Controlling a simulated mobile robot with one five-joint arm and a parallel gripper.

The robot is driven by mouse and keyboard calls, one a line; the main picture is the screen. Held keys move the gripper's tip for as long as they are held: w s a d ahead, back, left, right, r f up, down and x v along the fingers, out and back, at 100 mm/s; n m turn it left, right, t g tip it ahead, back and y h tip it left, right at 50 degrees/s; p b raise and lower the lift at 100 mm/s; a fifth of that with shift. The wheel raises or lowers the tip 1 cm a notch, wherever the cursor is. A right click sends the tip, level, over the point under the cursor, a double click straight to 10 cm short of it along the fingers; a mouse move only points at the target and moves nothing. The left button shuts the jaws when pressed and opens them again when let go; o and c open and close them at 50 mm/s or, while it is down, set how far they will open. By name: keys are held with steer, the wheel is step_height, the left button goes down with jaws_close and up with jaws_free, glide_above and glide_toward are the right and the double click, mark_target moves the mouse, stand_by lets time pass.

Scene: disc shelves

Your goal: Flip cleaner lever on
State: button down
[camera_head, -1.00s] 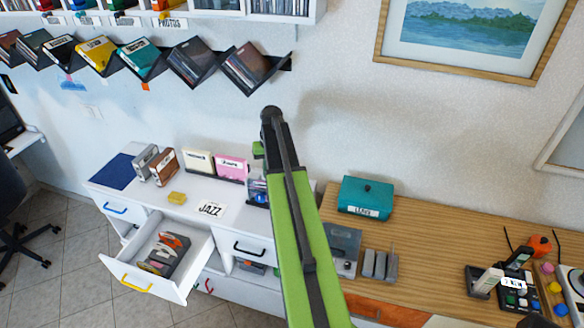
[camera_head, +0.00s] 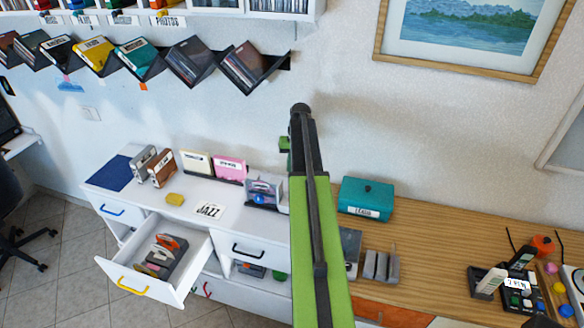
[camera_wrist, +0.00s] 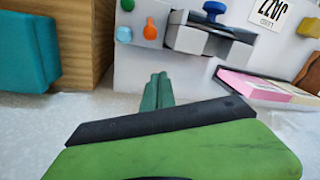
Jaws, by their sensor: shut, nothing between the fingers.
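A grey device with a blue knob, likely the cleaner (camera_head: 264,188), stands on the white cabinet top just left of my arm. It also shows in the wrist view (camera_wrist: 205,38), at the top, with a blue knob. I cannot tell which part is the lever. My gripper (camera_wrist: 158,80) is shut and empty, pointing toward the device with a gap between. In the head view my arm mostly hides the gripper.
A teal box (camera_head: 366,198) stands on the wooden desk (camera_head: 440,235) to the right. A pink case (camera_head: 229,167) and a JAZZ label (camera_head: 209,210) are on the cabinet top. A drawer (camera_head: 150,284) stands open at lower left. Sloped disc shelves hang above.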

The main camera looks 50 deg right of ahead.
steer(key=f+b, duration=0.1)
steer(key=f, duration=0.1)
steer(key=f+b, duration=0.4)
steer(key=shift+w+a+f, duration=0.2)
steer(key=shift+w+f, duration=0.15)
steer(key=shift+f, duration=0.05)
steer(key=s+a+r+p, duration=0.2)
steer(key=shift+s+r, duration=0.2)
steer(key=shift+s, duration=0.1)
steer(key=shift+s+a+r, duration=0.1)
steer(key=shift+s+a, duration=0.05)
steer(key=shift+s, duration=0.2)
steer(key=shift+w, duration=0.1)
